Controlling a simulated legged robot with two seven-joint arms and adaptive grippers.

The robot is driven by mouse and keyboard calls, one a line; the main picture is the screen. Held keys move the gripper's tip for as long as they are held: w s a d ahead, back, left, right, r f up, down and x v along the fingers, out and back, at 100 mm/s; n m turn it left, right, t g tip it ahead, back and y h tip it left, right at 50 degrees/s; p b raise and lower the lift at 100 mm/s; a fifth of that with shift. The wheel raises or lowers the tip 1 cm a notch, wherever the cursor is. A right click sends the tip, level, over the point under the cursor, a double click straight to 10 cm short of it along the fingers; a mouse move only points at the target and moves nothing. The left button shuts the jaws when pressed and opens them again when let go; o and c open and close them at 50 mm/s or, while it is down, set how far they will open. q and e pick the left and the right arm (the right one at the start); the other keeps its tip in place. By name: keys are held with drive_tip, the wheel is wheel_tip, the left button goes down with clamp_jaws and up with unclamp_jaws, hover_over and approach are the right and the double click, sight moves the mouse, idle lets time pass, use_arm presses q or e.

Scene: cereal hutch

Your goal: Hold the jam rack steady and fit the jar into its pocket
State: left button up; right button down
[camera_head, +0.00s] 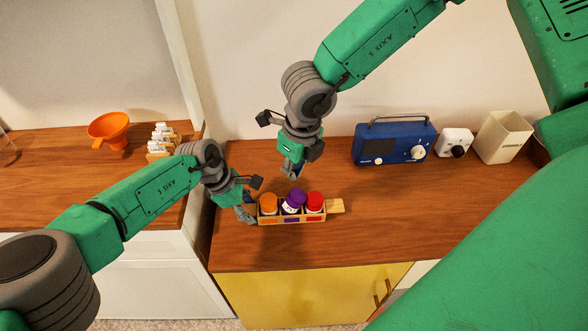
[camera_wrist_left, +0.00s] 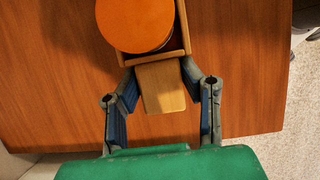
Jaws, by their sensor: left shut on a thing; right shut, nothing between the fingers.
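The wooden jam rack (camera_head: 290,220) stands on the counter with a handle tab at each end. An orange-lidded jar (camera_head: 268,202) is in its left pocket and a red-lidded jar (camera_head: 315,201) in its right pocket. A purple-lidded jar (camera_head: 293,200) is at the middle pocket, tilted and higher than its neighbours; its base is hidden. My left gripper (camera_head: 250,200) is shut on the rack's left handle (camera_wrist_left: 162,88). The orange lid (camera_wrist_left: 137,22) also shows in the left wrist view. My right gripper (camera_head: 293,174) is shut and empty, just above and behind the purple lid.
A blue radio (camera_head: 394,144), a small white device with a black knob (camera_head: 454,143) and a cream bin (camera_head: 503,137) stand along the wall at right. An orange funnel (camera_head: 110,129) and a small rack (camera_head: 162,140) are on the left counter. The counter right of the jam rack is clear.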

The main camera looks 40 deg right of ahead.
use_arm(q)
drive_tip(key=o, duration=1.3)
drive_tip(key=v, duration=1.1)
drive_tip(key=shift+w+r, duration=0.15)
drive_tip(key=shift+r, duration=0.2)
drive_tip(key=shift+a, duration=0.1)
